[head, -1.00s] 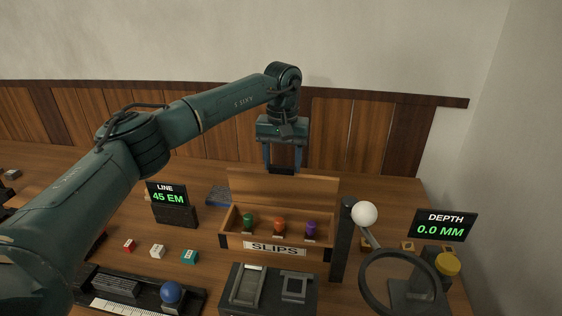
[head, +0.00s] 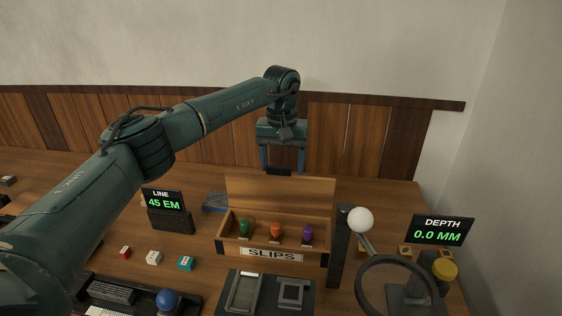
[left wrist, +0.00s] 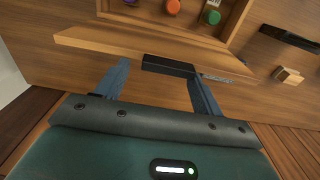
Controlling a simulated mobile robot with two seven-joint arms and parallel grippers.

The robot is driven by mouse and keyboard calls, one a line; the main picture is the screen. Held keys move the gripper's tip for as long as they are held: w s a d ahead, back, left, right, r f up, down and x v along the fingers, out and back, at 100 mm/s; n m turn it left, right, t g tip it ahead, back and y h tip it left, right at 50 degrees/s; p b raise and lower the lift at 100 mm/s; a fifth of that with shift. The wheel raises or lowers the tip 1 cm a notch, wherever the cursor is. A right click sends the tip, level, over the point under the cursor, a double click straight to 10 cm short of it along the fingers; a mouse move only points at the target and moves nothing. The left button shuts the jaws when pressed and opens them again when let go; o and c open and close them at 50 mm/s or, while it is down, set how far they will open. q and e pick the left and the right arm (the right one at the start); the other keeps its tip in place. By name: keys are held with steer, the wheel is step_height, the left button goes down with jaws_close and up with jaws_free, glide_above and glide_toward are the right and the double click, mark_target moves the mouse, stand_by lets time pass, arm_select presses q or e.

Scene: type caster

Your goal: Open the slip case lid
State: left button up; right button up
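The wooden slip case (head: 232,246), marked SLIPS, stands mid-table with its lid (head: 307,191) up at the back, leaning open. A dark handle (head: 279,172) is on the lid's top edge; it also shows in the left wrist view (left wrist: 168,66). My left gripper (head: 283,168) is just above and behind the lid edge. In the left wrist view its two fingers (left wrist: 158,80) are spread to either side of the handle, with a gap visible, holding nothing. My right gripper is not in view.
Green, orange (head: 275,231) and purple pegs stand in the case. The LINE display (head: 163,201) is at left, the DEPTH display (head: 442,231) at right.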

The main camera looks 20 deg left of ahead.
arm_select(q)
steer(key=shift+o, duration=0.2)
steer(key=shift+s+a+f, duration=0.3)
steer(key=shift+a+f, duration=0.1)
steer(key=shift+f, duration=0.3)
step_height(320, 180, up, 15)
steer(key=shift+d+f+b, duration=0.2)
steer(key=shift+d+b, duration=0.1)
steer(key=shift+d, duration=0.1)
